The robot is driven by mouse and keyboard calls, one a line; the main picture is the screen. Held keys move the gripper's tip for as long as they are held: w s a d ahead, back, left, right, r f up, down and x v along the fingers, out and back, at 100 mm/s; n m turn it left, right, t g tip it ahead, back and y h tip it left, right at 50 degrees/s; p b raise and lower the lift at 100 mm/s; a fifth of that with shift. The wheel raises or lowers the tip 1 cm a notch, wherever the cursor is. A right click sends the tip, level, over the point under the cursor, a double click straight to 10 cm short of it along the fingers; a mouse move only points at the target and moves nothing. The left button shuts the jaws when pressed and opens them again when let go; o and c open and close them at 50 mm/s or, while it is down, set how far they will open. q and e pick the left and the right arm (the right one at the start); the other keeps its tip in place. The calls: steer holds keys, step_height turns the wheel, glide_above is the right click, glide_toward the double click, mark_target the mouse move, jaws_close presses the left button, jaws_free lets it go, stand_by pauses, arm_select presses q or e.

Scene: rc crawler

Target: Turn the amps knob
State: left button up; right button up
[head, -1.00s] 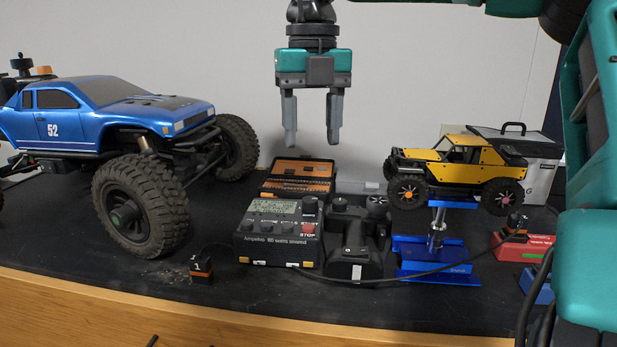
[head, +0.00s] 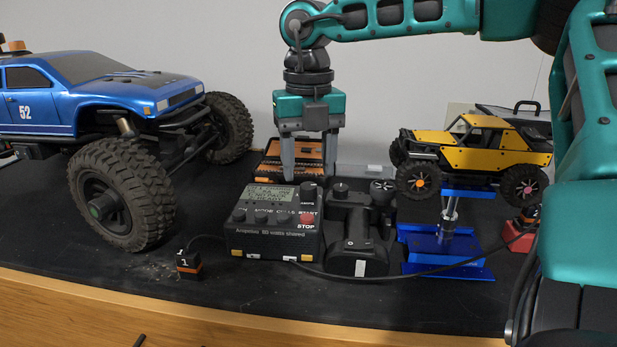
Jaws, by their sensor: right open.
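A black battery charger (head: 260,238) with a grey display stands on the bench, reading "Ampelos 80 watts shared" on its front. A tall black knob (head: 308,192) is at its back right corner, above a red STOP button (head: 307,219); I take it for the amps knob, its label too small to read surely. Several lower black buttons run along the front of the panel. My right gripper (head: 308,176) points down with its fingers apart and empty, just above and around the knob's position in the picture; I cannot tell contact. My left gripper is out of view.
A blue truck (head: 95,95) with big tyres stands left. A black handheld controller (head: 357,240) is right of the charger. A yellow crawler (head: 480,155) sits on a blue stand (head: 445,240). An orange-black case (head: 270,160) lies behind the charger. A cable crosses the front.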

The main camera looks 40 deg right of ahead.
mark_target(308, 185)
steer(key=shift+f, duration=1.55)
jaws_close()
